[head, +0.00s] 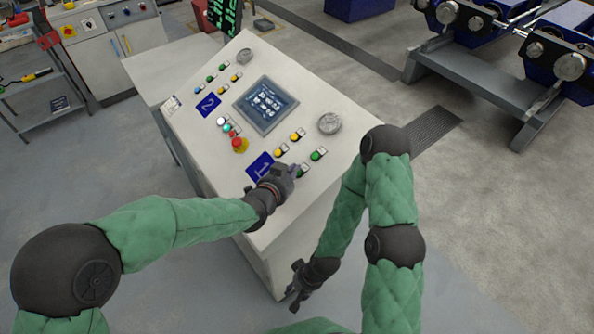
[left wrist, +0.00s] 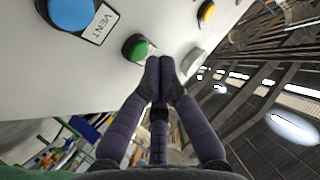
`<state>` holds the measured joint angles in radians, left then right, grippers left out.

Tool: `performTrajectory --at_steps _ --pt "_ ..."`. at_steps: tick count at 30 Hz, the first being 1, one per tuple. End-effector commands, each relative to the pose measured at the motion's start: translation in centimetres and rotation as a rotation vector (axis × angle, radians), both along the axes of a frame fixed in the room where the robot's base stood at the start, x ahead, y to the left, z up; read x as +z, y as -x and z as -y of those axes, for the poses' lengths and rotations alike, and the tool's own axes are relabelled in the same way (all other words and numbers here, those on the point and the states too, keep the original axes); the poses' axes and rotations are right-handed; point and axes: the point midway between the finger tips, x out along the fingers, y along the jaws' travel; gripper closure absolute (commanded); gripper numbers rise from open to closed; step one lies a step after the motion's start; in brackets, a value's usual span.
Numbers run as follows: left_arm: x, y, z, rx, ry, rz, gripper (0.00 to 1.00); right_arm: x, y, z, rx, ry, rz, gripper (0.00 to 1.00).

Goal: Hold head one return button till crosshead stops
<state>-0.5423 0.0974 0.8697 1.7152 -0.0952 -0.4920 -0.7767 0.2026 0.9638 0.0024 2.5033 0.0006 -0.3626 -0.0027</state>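The sloped control panel carries a blue plate marked 1 (head: 260,166) with yellow and green buttons beside it. My left gripper (head: 292,171) is over the lower row, by a green button (head: 303,170). In the left wrist view its fingers (left wrist: 160,68) are shut together and empty, tips just beside a green button (left wrist: 138,47); I cannot tell if they touch the panel. The return label is not readable. My right gripper (head: 294,287) hangs low beside the console; its finger opening is unclear.
The panel also has a screen (head: 265,105), a red emergency stop (head: 238,143), a grey round knob (head: 330,124) and a plate marked 2 (head: 208,105). Blue machinery on a grey frame (head: 480,85) stands at the right.

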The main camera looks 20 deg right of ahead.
Motion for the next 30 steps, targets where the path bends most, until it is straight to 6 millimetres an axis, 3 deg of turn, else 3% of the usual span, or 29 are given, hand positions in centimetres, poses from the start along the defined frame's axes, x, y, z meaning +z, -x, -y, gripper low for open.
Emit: performTrajectory --at_steps 14,30 --pt "0.6 0.0 -0.2 0.001 0.001 0.002 1.00 0.3 0.0 0.0 0.000 0.000 0.000 0.60" --pt "4.6 0.6 -1.9 0.001 0.002 0.003 1.00 2.4 0.0 0.0 0.000 0.000 0.000 0.60"
